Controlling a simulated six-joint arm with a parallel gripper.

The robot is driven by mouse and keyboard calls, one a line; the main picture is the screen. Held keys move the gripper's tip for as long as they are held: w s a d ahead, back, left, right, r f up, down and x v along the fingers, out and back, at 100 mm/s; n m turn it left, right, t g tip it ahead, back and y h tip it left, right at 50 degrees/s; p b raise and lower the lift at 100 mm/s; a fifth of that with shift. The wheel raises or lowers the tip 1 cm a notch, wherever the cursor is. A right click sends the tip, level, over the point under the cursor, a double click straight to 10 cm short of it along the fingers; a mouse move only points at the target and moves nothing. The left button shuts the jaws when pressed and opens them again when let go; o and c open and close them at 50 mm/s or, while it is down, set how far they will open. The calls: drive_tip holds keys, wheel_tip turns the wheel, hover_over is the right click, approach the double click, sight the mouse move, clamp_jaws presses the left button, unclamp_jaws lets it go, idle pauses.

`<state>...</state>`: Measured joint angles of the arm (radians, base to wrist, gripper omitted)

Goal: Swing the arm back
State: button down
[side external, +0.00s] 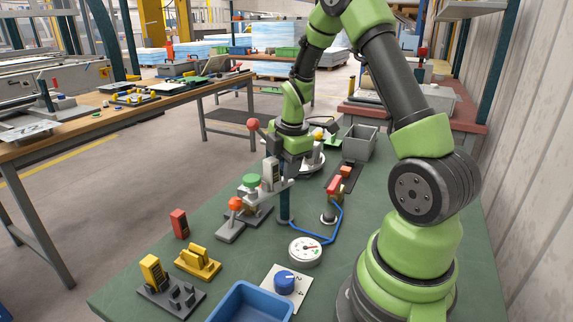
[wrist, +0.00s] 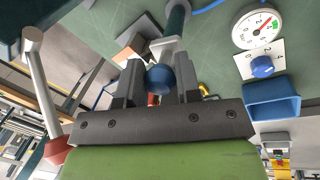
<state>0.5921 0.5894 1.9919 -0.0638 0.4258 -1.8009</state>
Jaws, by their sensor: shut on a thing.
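A swing arm, a pale grey bar (side external: 272,190), sits on an upright dark teal post (side external: 284,208) on the green bench. In the wrist view, the post (wrist: 178,18) is at the top, with a blue knob (wrist: 159,79) on the bar below it. My gripper (wrist: 159,88) has one finger on each side of that knob and is shut on it. The knob is hidden there.
A red-ball lever (side external: 253,125) stands close left of my gripper. A green button (side external: 251,181) and an orange-ball lever (side external: 235,204) are nearby. A gauge (side external: 305,251), blue dial (side external: 285,281) and blue bin (side external: 250,300) lie in front. A blue hose (side external: 334,228) runs to the right.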

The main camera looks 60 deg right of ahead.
drive_tip(key=shift+w+n, duration=0.1)
drive_tip(key=shift+n, duration=1.2)
drive_tip(key=shift+n+y, duration=0.3)
drive_tip(key=shift+n, duration=0.3)
drive_tip(key=c, duration=0.8)
unclamp_jaws()
drive_tip(key=r, duration=0.3)
drive_tip(key=s+r, duration=0.1)
drive_tip(key=r, duration=0.2)
drive_tip(key=s+r, duration=0.1)
drive_tip(key=r, duration=0.2)
drive_tip(key=shift+a+r, duration=0.15)
drive_tip(key=shift+r, duration=0.25)
